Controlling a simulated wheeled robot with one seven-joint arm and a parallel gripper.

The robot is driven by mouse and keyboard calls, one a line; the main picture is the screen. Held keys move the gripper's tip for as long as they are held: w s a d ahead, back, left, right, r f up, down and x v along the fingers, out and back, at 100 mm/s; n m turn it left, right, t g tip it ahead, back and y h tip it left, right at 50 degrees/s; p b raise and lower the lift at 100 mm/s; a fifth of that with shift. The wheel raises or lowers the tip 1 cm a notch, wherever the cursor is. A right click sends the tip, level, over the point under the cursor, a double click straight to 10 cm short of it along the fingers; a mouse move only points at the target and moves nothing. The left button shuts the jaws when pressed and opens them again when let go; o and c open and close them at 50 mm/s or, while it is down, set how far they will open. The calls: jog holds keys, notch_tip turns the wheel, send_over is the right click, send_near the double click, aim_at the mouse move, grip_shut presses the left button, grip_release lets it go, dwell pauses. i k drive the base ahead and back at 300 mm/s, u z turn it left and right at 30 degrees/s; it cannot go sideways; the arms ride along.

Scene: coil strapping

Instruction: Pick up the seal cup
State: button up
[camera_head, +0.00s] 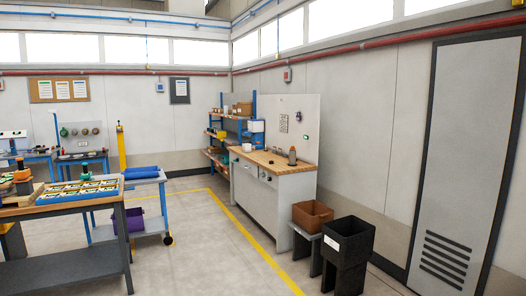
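No seal cup can be made out with certainty. A small white cup-like item (247,147) stands at the far left end of the wood-topped workbench (290,167) in the middle right. A grey bottle-like item with an orange top (292,157) stands upright near the back of the same bench. Both are small in the head view, and I cannot tell whether either is the seal cup. My gripper is not in view.
A table (70,208) with a blue tray of parts stands at front left. Behind it is a blue cart (145,180). A brown bin (312,214) and a black bin (347,238) stand right of the bench. The floor (215,255) between is clear.

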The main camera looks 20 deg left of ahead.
aim_at(245, 147)
jog(key=u, duration=0.1)
jog(key=i, duration=0.45)
jog(key=u, duration=0.5)
jog(key=i, duration=1.75)
jog(key=u, duration=0.65)
jog(key=i, duration=1.6)
jog(key=u, duration=0.2)
jog(key=i, duration=3.15)
jog(key=z, duration=0.5)
jog(key=i, duration=1.65)
jog(key=z, duration=0.7)
jog(key=i, duration=1.35)
jog(key=z, duration=0.3)
